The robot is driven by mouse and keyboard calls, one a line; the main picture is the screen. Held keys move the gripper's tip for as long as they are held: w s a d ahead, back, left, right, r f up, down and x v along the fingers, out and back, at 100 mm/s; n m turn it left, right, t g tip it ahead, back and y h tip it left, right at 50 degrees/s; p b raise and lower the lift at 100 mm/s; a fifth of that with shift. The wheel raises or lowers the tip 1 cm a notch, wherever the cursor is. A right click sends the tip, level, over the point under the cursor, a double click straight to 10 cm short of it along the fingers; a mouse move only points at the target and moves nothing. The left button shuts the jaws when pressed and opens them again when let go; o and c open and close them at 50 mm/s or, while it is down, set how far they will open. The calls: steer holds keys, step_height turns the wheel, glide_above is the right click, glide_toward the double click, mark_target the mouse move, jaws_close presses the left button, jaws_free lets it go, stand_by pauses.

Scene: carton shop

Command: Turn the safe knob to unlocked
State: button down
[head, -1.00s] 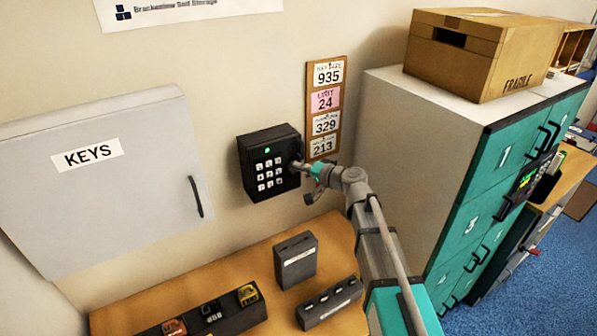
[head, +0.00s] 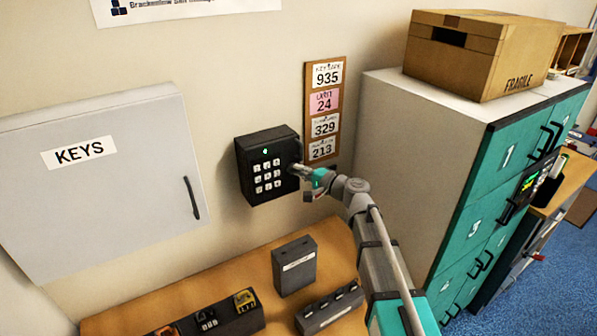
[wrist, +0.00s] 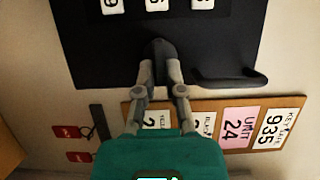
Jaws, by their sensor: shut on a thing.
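The safe is a black keypad box (head: 268,190) on the wall, with white keys and a green light. In the wrist view its dark face (wrist: 95,45) fills the top, turned upside down. The dark knob (wrist: 157,50) sits between my fingertips. My gripper (head: 298,169) reaches the safe's right side in the head view and hides the knob there. In the wrist view my gripper (wrist: 160,72) is shut on the knob, one finger on each side. I cannot read the knob's markings. A black curved handle (wrist: 230,77) shows beside it on the safe.
A board of number cards (head: 324,110) hangs right of the safe. A grey KEYS cabinet (head: 110,200) is at the left. Teal lockers (head: 490,190) with a carton (head: 480,60) on top stand at the right. A wooden bench (head: 215,275) with small grey boxes is below.

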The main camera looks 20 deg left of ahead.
steer(key=shift+w+a+r, duration=0.1)
steer(key=shift+a, duration=0.05)
steer(key=c, duration=0.7)
jaws_free()
steer(key=shift+c, duration=0.2)
steer(key=shift+a, duration=0.1)
steer(key=shift+d, duration=0.2)
steer(key=v, duration=1.1)
steer(key=shift+d, duration=0.35)
